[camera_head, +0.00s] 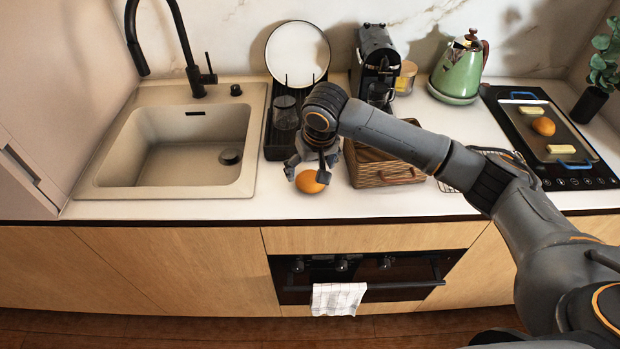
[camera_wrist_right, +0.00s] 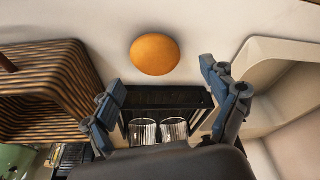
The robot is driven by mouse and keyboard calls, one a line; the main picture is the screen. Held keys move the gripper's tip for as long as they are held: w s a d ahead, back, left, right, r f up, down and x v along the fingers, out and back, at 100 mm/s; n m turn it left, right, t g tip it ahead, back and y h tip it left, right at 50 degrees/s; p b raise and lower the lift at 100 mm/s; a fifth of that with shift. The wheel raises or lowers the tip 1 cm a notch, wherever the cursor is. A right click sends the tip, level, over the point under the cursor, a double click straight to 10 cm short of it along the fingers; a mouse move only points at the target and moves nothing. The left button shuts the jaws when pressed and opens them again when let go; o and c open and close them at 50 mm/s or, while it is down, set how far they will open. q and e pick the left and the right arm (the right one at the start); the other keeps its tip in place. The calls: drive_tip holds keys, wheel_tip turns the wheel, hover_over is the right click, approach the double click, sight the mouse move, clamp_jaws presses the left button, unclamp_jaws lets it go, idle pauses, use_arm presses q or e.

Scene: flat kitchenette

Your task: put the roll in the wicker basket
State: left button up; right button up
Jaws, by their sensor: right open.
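An orange-brown roll (camera_head: 309,182) lies on the white counter, left of the wicker basket. My right gripper (camera_head: 311,172) is open and empty, just above and behind the roll in the head view, partly covering it. In the right wrist view the whole roll (camera_wrist_right: 155,54) lies beyond the open fingertips (camera_wrist_right: 169,85), apart from them. The wicker basket (camera_head: 388,176) stands to the right of the roll, partly hidden by my right arm. Its ribbed side (camera_wrist_right: 75,75) shows at the left in the right wrist view. My left gripper is not in view.
The sink (camera_head: 180,148) is left of the roll. A black dish rack (camera_head: 279,140) with a white plate (camera_head: 297,52) and glasses stands behind the gripper. A coffee machine (camera_head: 376,55) and green kettle (camera_head: 458,70) stand at the back. Another roll (camera_head: 543,126) lies on a tray at right.

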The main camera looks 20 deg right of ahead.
sight(312, 176)
drive_tip(key=x, duration=0.1)
drive_tip(key=p+x, duration=0.1)
drive_tip(key=x, duration=0.2)
drive_tip(key=shift+w+d+f+p, duration=0.15)
drive_tip(key=shift+d+f+p, duration=0.15)
drive_tip(key=shift+d+p, duration=0.05)
drive_tip(key=shift+w+f, duration=0.15)
drive_tip(key=shift+f, duration=0.4)
drive_tip(key=c, duration=1.3)
drive_tip(key=shift+r, duration=0.1)
drive_tip(key=shift+r, duration=0.1)
